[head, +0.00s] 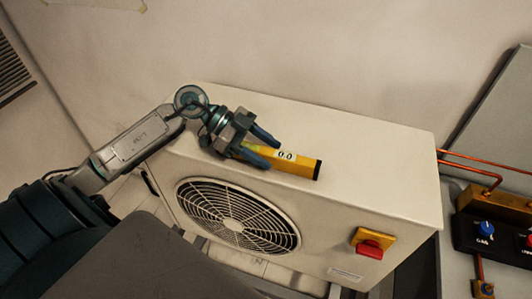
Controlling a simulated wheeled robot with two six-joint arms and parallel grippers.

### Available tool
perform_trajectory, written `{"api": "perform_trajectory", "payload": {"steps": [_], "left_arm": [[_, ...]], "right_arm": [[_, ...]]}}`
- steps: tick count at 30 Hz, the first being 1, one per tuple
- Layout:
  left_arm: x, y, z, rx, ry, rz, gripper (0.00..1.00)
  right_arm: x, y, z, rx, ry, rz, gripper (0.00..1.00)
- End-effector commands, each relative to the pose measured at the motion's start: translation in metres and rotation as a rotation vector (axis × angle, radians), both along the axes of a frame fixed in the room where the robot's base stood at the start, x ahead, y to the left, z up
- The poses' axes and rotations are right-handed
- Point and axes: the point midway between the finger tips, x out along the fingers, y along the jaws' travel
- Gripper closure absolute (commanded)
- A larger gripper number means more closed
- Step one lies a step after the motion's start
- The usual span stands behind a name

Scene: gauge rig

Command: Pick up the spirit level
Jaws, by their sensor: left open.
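The spirit level (301,168) is a yellow bar with a black end cap and a small white panel with dark markings. It lies on top of the white fan unit (380,155). My left gripper (267,146) is open at the level's left end, with its blue fingers on either side of the bar. The gripper hides that end of the level, and I cannot tell whether a finger touches it. My right gripper is not in view.
The unit's front has a round fan grille (237,216) and a red switch (370,247) on a yellow plate. Copper pipes (485,171) and a black gauge block (492,238) stand at the right. The unit's top right is clear. A wall rises behind.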

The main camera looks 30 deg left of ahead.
Motion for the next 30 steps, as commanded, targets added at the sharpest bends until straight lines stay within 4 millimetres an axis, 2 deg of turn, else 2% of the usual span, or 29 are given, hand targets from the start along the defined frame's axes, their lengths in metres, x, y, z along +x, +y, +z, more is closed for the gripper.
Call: {"api": "perform_trajectory", "payload": {"steps": [11, 19, 26, 30], "left_arm": [[0.001, -0.004, -0.002, 0.001, 0.000, 0.001, 0.49], [0.001, -0.004, -0.002, 0.001, 0.000, 0.000, 1.00], [0.001, -0.004, -0.001, 0.001, 0.000, 0.000, 1.00], [0.001, -0.003, 0.009, 0.002, -0.005, -0.002, 1.00]], "right_arm": [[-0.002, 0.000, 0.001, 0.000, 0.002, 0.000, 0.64], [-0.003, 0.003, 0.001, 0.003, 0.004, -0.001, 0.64], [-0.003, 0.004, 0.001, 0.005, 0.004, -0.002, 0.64], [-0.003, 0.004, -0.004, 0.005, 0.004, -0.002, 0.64]]}}
